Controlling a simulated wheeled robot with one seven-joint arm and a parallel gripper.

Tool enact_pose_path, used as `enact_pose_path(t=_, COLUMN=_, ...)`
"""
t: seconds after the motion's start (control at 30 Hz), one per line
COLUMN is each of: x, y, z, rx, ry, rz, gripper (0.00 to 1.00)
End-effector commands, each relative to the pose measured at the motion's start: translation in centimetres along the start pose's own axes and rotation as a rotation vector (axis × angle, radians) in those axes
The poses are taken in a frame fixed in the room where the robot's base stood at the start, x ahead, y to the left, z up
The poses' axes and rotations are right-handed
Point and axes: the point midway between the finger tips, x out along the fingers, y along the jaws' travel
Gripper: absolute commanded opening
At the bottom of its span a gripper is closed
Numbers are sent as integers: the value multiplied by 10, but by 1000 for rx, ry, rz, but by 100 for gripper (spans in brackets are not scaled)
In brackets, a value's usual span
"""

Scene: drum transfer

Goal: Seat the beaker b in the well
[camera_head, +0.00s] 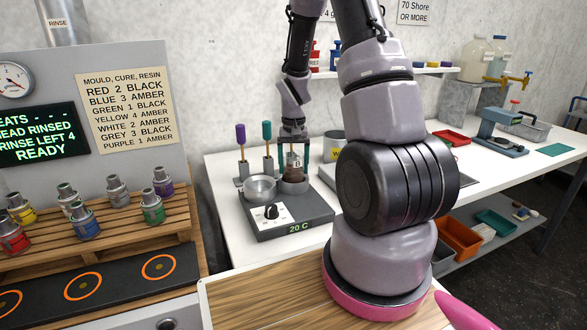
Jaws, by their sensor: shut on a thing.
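My gripper (293,150) is at the far end of my arm, over the right side of the grey heating unit (300,221). It is shut on a small beaker (294,172) with a pale label and dark brown contents, which I take to be beaker b. The beaker is upright at a round brown well (293,187) in the unit's top. I cannot tell whether its base touches the bottom of the well. A shiny metal bowl (260,187) sits in the unit just left of the well. The unit's display reads 20 C.
Purple- and teal-handled tools (267,145) stand upright behind the unit. A tin with a yellow label (334,147) is right of it. A wooden rack (110,230) with several paint tins is at the left. My arm hides part of the bench (230,215).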

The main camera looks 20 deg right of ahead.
Motion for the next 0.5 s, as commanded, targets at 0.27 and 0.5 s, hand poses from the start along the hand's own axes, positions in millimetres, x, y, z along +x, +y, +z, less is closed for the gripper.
enact_pose_path(t=0.27, x=8, y=0, z=0, rx=0, ry=2, rz=-1, gripper=9)
enact_pose_path(t=0.5, x=12, y=0, z=0, rx=0, ry=0, rz=0, gripper=89)
